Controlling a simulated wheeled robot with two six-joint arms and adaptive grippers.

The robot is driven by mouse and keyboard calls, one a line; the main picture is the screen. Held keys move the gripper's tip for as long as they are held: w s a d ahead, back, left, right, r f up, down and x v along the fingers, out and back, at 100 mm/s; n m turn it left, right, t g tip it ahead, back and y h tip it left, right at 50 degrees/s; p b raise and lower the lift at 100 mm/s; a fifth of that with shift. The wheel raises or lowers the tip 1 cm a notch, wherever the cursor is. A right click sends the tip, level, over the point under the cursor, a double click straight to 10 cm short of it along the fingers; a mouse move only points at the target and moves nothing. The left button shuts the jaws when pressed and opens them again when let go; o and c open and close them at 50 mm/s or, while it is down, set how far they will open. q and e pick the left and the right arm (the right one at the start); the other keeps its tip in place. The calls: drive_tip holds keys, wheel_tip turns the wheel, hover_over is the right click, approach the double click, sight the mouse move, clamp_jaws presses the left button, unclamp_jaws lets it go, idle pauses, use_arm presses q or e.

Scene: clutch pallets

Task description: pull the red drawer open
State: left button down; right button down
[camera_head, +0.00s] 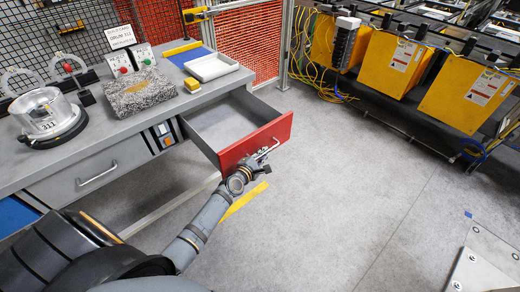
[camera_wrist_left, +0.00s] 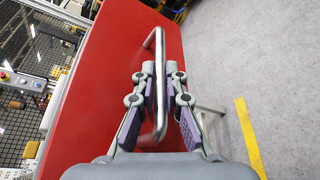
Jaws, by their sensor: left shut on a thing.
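The red drawer (camera_head: 255,142) is pulled out from the right end of the grey workbench, and its grey inside shows empty. Its red front also fills much of the left wrist view (camera_wrist_left: 105,75). A metal bar handle (camera_wrist_left: 160,60) runs along that front. My left gripper (camera_head: 262,158) is at the handle, in front of the drawer. In the left wrist view its two fingers (camera_wrist_left: 160,100) stand on either side of the bar and are shut on it. The fingertips are small and partly hidden in the head view. My right gripper is not in view.
A closed grey drawer (camera_head: 90,175) is to the left. Yellow boxes (camera_head: 395,62) stand at the back right.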

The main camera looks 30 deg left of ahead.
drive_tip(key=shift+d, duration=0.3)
use_arm(q)
drive_tip(key=c, duration=1.4)
unclamp_jaws()
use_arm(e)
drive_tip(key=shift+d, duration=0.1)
use_arm(q)
drive_tip(key=v, duration=1.2)
drive_tip(key=s+a+f+m+g+y+p, duration=0.1)
drive_tip(key=s+a+f+m+g, duration=0.25)
drive_tip(key=f, duration=0.55)
drive_tip(key=s+f+m+g, duration=0.2)
drive_tip(key=s+f+m, duration=0.4)
drive_tip(key=f, duration=0.4)
drive_tip(key=s+a+f+m+g+y+p, duration=0.1)
drive_tip(key=s+f+m+g, duration=0.2)
drive_tip(key=s+f, duration=0.45)
drive_tip(key=s+d+f+m+g, duration=0.2)
drive_tip(key=s+f+m, duration=0.4)
drive_tip(key=s, duration=0.5)
drive_tip(key=s+d+f+m+g, duration=0.2)
drive_tip(key=s+f+m+g, duration=0.2)
drive_tip(key=s+f, duration=0.4)
drive_tip(key=s+m, duration=0.1)
drive_tip(key=s, duration=0.3)
drive_tip(key=shift+d+m, duration=0.2)
drive_tip(key=shift+m, duration=0.15)
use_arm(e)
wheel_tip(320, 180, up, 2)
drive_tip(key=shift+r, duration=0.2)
